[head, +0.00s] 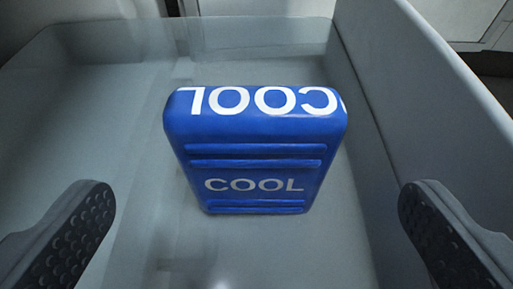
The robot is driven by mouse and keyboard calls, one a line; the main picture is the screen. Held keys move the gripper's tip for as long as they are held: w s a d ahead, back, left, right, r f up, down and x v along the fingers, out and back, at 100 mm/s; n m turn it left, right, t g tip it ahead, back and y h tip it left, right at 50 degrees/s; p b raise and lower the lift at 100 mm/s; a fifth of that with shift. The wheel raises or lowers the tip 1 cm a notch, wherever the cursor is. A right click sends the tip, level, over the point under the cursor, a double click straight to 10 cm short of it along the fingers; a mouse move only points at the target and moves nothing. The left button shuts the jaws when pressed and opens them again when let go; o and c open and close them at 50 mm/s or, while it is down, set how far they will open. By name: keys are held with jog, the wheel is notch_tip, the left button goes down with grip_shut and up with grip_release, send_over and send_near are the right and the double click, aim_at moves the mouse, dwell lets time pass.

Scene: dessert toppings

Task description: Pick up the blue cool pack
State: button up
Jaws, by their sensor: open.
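The blue cool pack (255,150) stands upright in the middle of the head view, with white "COOL" lettering on its front and on its top face. My gripper (257,220) is open, with one dark studded finger at the lower left and the other at the lower right. The fingers are spread wider than the pack and appear nearer to me than it. Neither finger touches the pack.
The pack stands on the floor of a grey bin (130,160). A high wall (415,85) rises close on the right, and a back wall stands behind the pack. The floor left of the pack is clear.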

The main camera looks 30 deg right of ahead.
aim_at(259, 146)
jog(key=shift+b+x, duration=2)
jog(key=shift+x, duration=0.2)
jog(key=shift+d+r, duration=0.1)
jog(key=shift+r, duration=0.05)
jog(key=shift+s, duration=0.15)
jog(key=c, duration=1.4)
jog(key=shift+c, duration=0.2)
